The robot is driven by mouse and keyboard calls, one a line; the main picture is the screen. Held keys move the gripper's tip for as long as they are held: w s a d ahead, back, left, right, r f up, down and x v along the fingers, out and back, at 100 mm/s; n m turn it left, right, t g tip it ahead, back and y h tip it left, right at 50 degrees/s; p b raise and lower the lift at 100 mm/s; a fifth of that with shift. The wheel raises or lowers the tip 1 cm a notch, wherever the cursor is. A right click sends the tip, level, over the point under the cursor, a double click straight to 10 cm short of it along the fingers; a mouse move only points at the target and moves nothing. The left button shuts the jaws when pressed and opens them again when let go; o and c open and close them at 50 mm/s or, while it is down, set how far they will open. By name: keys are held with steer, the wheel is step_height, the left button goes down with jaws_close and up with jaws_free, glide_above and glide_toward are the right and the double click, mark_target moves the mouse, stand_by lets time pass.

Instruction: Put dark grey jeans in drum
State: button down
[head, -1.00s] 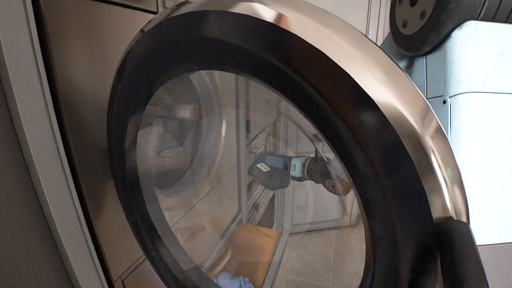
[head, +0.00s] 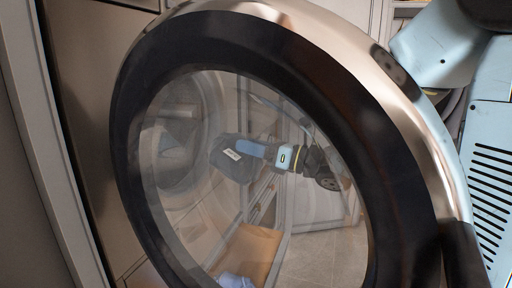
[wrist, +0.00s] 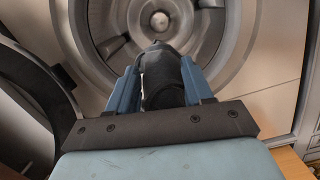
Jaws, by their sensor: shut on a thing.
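The dark grey jeans (head: 231,165), a bundled dark cloth with a small white label, show through the door glass in the head view. My gripper (head: 253,150) is shut on them, and they hang from its blue fingers. In the wrist view the bundle (wrist: 162,88) sits between the two fingers of my gripper (wrist: 162,82). The open metal drum (wrist: 215,38) lies straight ahead, beyond the jeans. In the head view the drum opening (head: 178,130) is dim behind the glass, left of the jeans. The jeans appear to be outside the drum; the exact gap is unclear.
The round washer door (head: 128,150) stands open and fills the head view; its dark rim (wrist: 62,85) is at the left in the wrist view. Behind the glass, an orange-brown surface (head: 252,252) bears a light blue cloth (head: 235,281).

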steer(key=w+a+f, duration=0.1)
steer(key=w+a, duration=0.3)
steer(key=a, duration=0.6)
steer(key=w+a+f, duration=0.2)
steer(key=w+a, duration=0.2)
steer(key=a, duration=0.6)
steer(key=w+a+f, duration=0.2)
steer(key=w+a, duration=0.2)
steer(key=a, duration=0.7)
steer(key=shift+w, duration=0.4)
steer(key=shift+c, duration=1.9)
jaws_free()
steer(key=shift+d, duration=0.1)
steer(key=shift+f, duration=0.15)
steer(key=v, duration=1.3)
steer(key=shift+s+d+f, duration=0.15)
steer(key=shift+d, duration=0.2)
